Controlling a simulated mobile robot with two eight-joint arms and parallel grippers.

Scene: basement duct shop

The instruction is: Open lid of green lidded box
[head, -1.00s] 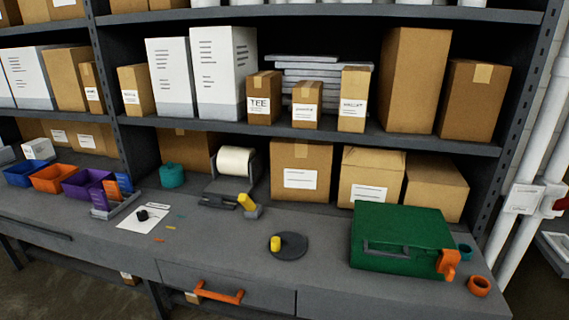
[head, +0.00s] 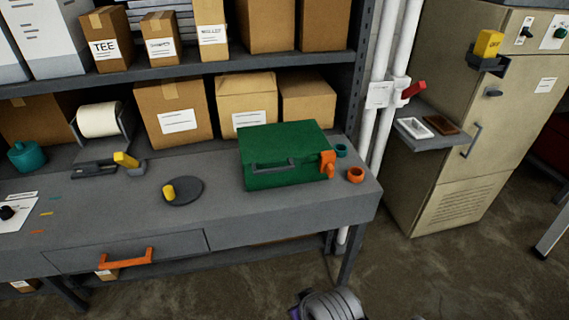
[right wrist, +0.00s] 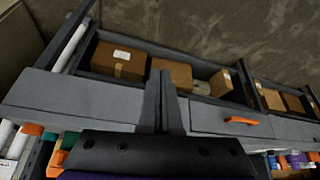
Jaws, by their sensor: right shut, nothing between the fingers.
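The green lidded box (head: 285,155) stands on the right part of the workbench in the head view, with its lid down. It has a dark grey handle (head: 272,165) on the front and an orange latch (head: 327,164) at its right end. My right gripper (right wrist: 163,95) shows in the right wrist view with its two dark fingers together and nothing between them. It is apart from the box, of which only a green sliver (right wrist: 57,158) shows at the lower left. My left gripper is in neither view.
An orange ring (head: 356,175) and a teal ring (head: 341,150) lie right of the box. A dark disc with a yellow knob (head: 182,191) lies to its left. Cartons stand behind it. White pipes (head: 385,100) and a beige cabinet (head: 470,130) are to the right. The bench drawer has an orange handle (head: 125,259).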

